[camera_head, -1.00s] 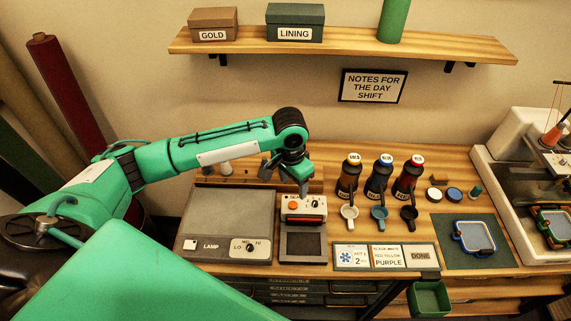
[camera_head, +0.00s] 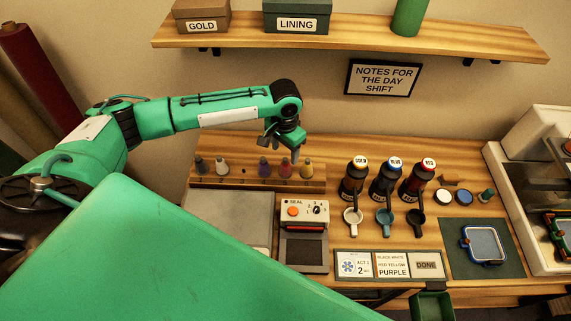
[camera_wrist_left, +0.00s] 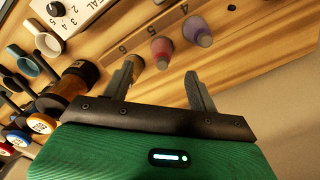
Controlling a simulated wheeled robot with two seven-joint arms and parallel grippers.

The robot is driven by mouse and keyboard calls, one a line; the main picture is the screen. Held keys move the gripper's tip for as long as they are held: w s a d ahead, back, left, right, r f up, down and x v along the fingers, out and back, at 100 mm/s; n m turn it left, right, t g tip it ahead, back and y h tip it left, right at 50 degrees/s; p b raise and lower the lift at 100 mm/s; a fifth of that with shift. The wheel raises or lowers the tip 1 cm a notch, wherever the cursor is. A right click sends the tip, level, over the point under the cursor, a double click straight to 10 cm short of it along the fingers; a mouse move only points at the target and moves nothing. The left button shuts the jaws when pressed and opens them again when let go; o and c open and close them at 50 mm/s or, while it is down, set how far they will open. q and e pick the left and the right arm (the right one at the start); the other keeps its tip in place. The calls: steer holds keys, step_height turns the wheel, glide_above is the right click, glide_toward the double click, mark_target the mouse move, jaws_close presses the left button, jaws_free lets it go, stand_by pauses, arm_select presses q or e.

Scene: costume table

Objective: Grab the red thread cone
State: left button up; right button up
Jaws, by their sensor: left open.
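The red thread cone (camera_head: 285,168) stands on a wooden rack (camera_head: 230,184) at the back of the table, between a purple cone (camera_head: 264,168) and a yellow cone (camera_head: 307,169). My left gripper (camera_head: 283,149) is open and empty, close to the red cone in the head view. In the left wrist view the red cone (camera_wrist_left: 162,48) appears in line with the gap between the open fingers (camera_wrist_left: 160,76), just beyond the tips. The purple cone (camera_wrist_left: 197,30) shows to its right there. The yellow cone (camera_wrist_left: 133,65) is partly hidden by the left-hand finger. My right gripper is not in view.
A dark cone (camera_head: 199,166) and a white cone (camera_head: 222,169) stand farther left on the rack. The seal machine (camera_head: 303,210) is in front of it. Bottles with red, blue and gold labels (camera_head: 385,180) stand to the right. A shelf (camera_head: 340,35) hangs above.

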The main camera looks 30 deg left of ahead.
mark_target(285, 159)
arm_select(q)
steer(key=shift+w+a+f, duration=0.1)
steer(key=shift+w+f, duration=0.1)
steer(key=shift+f, duration=1)
steer(key=shift+f+p, duration=0.8)
steer(key=shift+f, duration=0.05)
steer(key=f+p, duration=0.1)
steer(key=f, duration=0.2)
steer(key=shift+w+f, duration=0.15)
steer(key=shift+w, duration=0.05)
steer(key=shift+f, duration=0.25)
steer(key=c, duration=1.1)
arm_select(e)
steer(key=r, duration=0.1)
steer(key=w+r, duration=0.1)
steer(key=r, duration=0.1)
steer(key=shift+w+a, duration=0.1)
